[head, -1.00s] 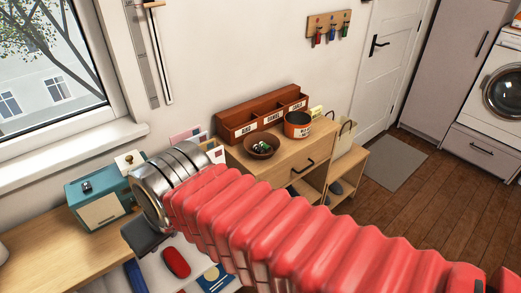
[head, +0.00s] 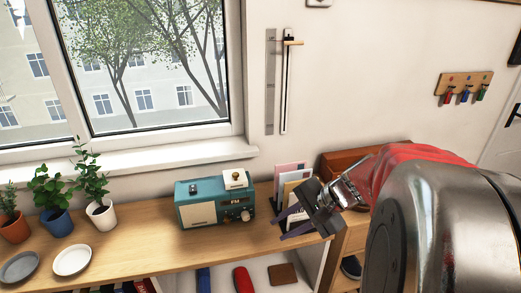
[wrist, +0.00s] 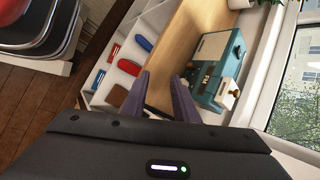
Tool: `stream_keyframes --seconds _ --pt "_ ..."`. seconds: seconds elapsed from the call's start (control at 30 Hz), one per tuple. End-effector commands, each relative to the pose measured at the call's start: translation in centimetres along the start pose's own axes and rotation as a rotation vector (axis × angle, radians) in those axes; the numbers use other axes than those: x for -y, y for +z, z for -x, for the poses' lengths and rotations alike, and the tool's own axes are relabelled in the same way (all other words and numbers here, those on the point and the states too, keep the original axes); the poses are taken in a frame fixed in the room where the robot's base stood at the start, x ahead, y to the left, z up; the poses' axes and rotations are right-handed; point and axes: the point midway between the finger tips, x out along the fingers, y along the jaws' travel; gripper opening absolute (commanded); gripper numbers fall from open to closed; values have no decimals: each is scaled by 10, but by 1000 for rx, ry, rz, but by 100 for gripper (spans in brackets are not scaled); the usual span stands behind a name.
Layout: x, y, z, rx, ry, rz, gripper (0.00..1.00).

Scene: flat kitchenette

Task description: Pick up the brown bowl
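The brown bowl is not visible in either view now. In the head view my arm covers the part of the small cabinet top where it stood earlier. My gripper (head: 281,228) is in front of the letter holder, above the right end of the wooden counter. Its two dark fingers are apart with nothing between them, and the wrist view shows the same gap (wrist: 161,78). The wrist view looks along the counter toward the teal radio, with no bowl in sight.
A teal radio (head: 206,203) stands left of my gripper on the counter (head: 160,250). A letter holder (head: 290,185) is close behind the fingers. Potted plants (head: 98,210) and plates (head: 72,261) are farther left. A reddish-brown organizer (head: 340,162) shows partly behind my arm.

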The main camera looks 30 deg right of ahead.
Motion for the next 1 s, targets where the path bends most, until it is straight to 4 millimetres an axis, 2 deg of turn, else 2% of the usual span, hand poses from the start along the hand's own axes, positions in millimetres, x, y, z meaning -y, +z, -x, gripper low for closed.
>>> stream_keyframes --seconds 0.03,0.17,0.37,0.57,0.7,0.83,1.0 --pt "-3 -16 2 2 -34 -73 27" --pt "-8 -56 10 6 -139 -245 27" --pt "-27 -123 31 -2 -317 -500 27" --pt "-64 -192 60 -26 -517 -743 27" --pt "-99 -237 84 -51 -663 -897 27" --pt "-129 -266 102 -74 -768 -997 27" --pt "-146 -281 112 -86 -830 -1049 27"
